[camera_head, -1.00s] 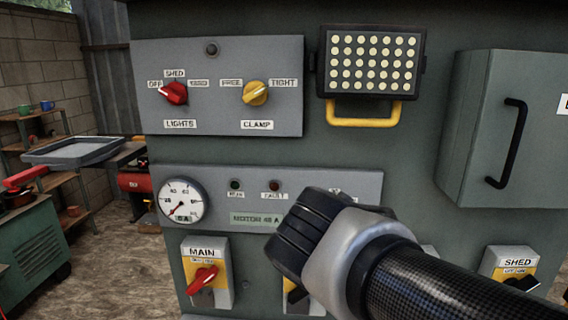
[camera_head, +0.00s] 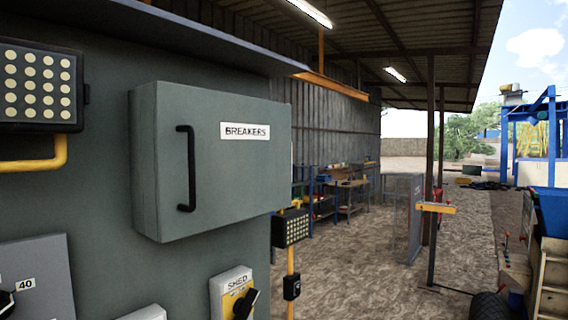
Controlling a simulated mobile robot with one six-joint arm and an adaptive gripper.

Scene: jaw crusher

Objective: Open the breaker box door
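The breaker box (camera_head: 222,206) is a grey-green cabinet labelled BREAKERS on the green panel wall, left of centre in the head view. Its door (camera_head: 228,170) is shut. A black vertical bar handle (camera_head: 190,168) sits near the door's left edge. My gripper is not in view now, so its place relative to the handle cannot be seen.
A lamp with a yellow handle (camera_head: 38,90) is left of the box. Below the box is a SHED switch (camera_head: 234,292). A lamp on a yellow post (camera_head: 291,228) stands just right of the panel. Open gravel ground (camera_head: 350,265) lies to the right.

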